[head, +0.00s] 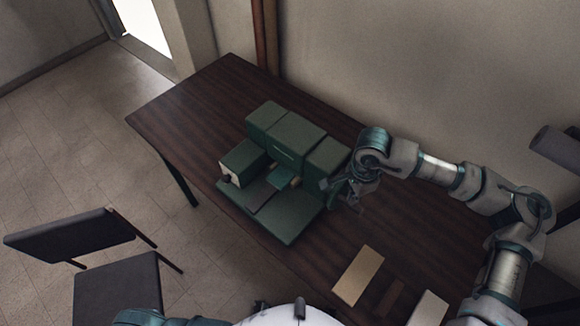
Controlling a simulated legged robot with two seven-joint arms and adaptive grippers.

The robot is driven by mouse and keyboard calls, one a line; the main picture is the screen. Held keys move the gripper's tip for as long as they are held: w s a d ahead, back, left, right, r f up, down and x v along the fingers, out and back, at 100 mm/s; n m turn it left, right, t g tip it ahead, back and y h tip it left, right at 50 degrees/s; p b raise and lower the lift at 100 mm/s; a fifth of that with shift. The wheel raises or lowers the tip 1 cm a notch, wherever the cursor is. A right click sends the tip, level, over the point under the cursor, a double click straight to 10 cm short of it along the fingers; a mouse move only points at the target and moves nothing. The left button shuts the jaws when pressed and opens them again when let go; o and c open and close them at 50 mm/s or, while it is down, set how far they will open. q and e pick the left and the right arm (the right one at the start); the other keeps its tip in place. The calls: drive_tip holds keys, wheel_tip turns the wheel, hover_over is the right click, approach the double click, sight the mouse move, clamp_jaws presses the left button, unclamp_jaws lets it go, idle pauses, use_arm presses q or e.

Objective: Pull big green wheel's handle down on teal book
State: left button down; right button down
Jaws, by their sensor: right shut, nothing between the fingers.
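A dark green machine (290,135) of blocky parts stands on the table, with a flat green base (290,215). A small teal piece (281,177), which may be the teal book, lies in the machine's middle recess. My right gripper (345,195) is shut and empty at the machine's right side, close against it in the picture; I cannot tell whether it touches. The big green wheel and its handle cannot be made out clearly; the gripper covers part of that side. My left gripper cannot be made out.
The dark wooden table (200,110) is clear left of the machine. A tan flat piece (357,275), a brown strip (390,297) and a pale piece (428,309) lie at the front right. A wall is behind; a dark chair (75,236) stands at left.

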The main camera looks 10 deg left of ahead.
drive_tip(key=shift+a+r+p, duration=0.1)
drive_tip(key=shift+r+p, duration=1.1)
drive_tip(key=shift+r, duration=2.2)
